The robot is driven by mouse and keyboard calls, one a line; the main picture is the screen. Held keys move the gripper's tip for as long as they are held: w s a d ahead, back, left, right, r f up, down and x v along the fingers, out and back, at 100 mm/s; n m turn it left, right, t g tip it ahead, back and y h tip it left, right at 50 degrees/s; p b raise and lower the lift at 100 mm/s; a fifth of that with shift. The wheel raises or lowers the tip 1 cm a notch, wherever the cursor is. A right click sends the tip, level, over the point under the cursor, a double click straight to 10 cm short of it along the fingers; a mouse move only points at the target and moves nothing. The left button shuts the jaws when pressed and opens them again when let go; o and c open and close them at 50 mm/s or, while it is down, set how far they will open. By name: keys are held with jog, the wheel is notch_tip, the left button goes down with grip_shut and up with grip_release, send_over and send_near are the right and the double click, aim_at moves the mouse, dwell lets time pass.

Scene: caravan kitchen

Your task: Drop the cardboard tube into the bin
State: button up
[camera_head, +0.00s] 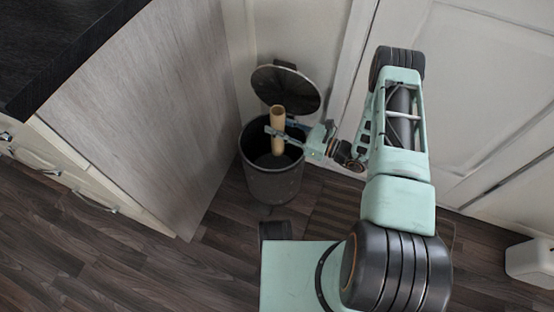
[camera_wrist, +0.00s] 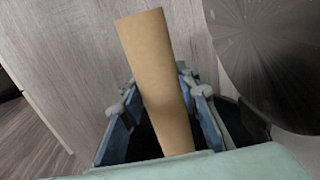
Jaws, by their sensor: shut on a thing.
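The cardboard tube (camera_head: 278,120) is tan and stands nearly upright in my gripper (camera_head: 284,135). In the head view it is over the mouth of the bin (camera_head: 272,183), with its lower end against the dark opening. I cannot tell how far it reaches below the rim. The bin is dark and round, and its lid (camera_head: 286,88) is tilted up at the back. In the wrist view the tube (camera_wrist: 157,75) sits between the two blue fingers of my gripper (camera_wrist: 160,110), and the lid (camera_wrist: 275,60) is at the upper right.
A grey wooden cabinet side (camera_head: 150,105) rises close to the bin's left. A white panelled door (camera_head: 470,90) is behind and to the right. A white box-like object (camera_head: 530,262) is at the far right.

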jog(key=o, duration=0.8)
jog(key=v, duration=1.2)
jog(key=shift+r, duration=0.1)
